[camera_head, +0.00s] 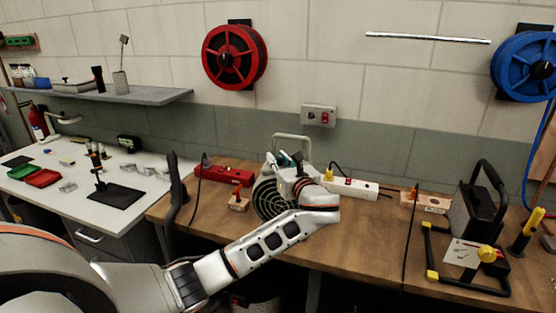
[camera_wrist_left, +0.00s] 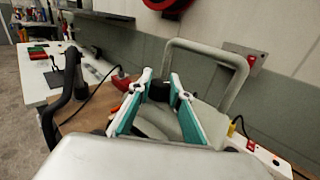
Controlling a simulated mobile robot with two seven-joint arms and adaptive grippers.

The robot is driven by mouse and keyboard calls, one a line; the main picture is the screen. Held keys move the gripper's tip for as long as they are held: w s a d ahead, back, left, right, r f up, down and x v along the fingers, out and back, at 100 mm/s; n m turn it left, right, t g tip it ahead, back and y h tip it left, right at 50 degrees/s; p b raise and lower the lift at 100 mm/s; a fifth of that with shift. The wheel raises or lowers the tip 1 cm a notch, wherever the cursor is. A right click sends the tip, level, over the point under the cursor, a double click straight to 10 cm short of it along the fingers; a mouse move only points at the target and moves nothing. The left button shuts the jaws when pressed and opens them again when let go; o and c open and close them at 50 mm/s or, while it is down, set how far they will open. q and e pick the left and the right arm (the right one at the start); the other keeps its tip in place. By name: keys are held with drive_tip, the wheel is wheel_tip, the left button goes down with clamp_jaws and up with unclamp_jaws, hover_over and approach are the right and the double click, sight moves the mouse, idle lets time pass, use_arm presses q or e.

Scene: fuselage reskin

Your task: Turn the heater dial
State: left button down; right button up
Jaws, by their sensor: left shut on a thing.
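The heater (camera_head: 271,198) stands on the wooden workbench, with a round dark grille in front and a pale handle (camera_head: 293,139) above it. The handle also shows behind the fingers in the left wrist view (camera_wrist_left: 243,75). My left gripper (camera_head: 281,160) is at the top of the heater, and my forearm covers part of the heater's right side. In the left wrist view my left gripper (camera_wrist_left: 161,84) has its teal-padded fingers closed around a small dark knob, the heater dial (camera_wrist_left: 159,92). The dial is mostly hidden in the head view. My right gripper is not in view.
A dark machine (camera_head: 478,212) stands at the bench's right end. Cables hang over the front edge. A wall box (camera_head: 318,115) is behind.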

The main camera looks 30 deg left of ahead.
use_arm(q)
drive_tip(key=shift+n+g+y, duration=0.6)
drive_tip(key=shift+n+g, duration=0.2)
drive_tip(key=shift+g, duration=0.3)
drive_tip(key=shift+a+r, duration=0.1)
drive_tip(key=c, duration=1.8)
unclamp_jaws()
drive_tip(key=shift+s+d, duration=0.15)
drive_tip(key=shift+d, duration=0.3)
drive_tip(key=v, duration=1.1)
drive_tip(key=shift+d, duration=0.1)
